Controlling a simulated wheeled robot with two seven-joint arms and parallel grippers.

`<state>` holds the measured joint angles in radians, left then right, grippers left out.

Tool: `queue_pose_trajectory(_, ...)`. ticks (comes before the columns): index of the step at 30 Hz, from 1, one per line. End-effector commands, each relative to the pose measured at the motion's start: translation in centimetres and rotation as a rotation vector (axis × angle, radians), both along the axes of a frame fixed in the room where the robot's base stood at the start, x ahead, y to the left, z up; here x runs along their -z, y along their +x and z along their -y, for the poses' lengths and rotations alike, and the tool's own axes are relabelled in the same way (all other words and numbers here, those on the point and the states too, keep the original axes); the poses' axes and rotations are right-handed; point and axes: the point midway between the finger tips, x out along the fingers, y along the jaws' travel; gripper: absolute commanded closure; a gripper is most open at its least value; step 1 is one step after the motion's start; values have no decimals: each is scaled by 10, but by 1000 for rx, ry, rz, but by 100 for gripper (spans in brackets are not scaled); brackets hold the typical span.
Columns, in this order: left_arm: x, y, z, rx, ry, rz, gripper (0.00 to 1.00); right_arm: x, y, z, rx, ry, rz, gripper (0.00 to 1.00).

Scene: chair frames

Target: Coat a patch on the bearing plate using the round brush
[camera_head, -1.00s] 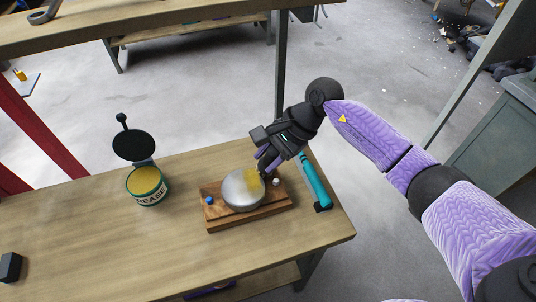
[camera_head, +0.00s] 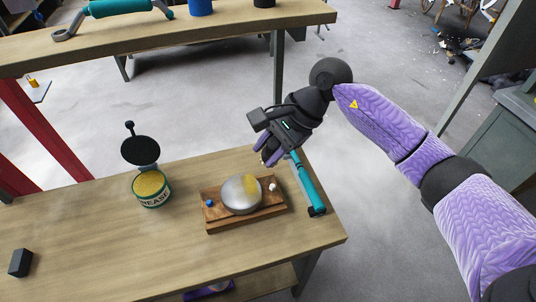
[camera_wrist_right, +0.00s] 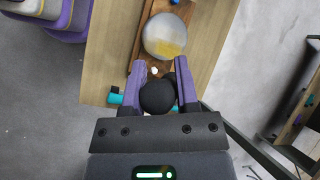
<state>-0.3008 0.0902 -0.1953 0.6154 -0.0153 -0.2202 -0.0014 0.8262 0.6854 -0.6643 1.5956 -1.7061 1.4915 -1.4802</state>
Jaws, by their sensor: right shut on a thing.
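The bearing plate (camera_head: 238,195) is a round silvery disc on a wooden board (camera_head: 232,222). A yellow patch (camera_head: 251,186) covers part of its top, toward the back right; the plate also shows in the wrist view (camera_wrist_right: 160,32). My right gripper (camera_head: 268,157) is above and behind the board, clear of the plate. It is shut on the round brush, whose black ball-shaped end (camera_wrist_right: 157,97) shows between the purple fingers. The brush's bristles are hidden. The grease tin (camera_head: 152,201) stands open on the left with yellow grease inside. My left gripper is not in view.
A teal-handled tool (camera_head: 307,183) lies right of the board near the table's right edge. A small blue piece (camera_head: 210,203) and a white one (camera_head: 273,187) sit on the board. A black block (camera_head: 20,263) lies far left. The table (camera_head: 100,240) is clear between.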

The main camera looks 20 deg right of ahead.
Motion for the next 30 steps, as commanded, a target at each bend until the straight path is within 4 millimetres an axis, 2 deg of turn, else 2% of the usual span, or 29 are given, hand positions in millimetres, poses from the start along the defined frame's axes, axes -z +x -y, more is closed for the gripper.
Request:
queue_pose_trajectory(3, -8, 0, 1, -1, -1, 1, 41, -13, 0, 1, 4, 0, 2, 100)
queue_pose_trajectory(7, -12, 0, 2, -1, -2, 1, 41, -19, 0, 1, 5, -1, 2, 100)
queue_pose_trajectory(30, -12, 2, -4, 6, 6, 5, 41, -20, -1, 1, 5, 0, 2, 100)
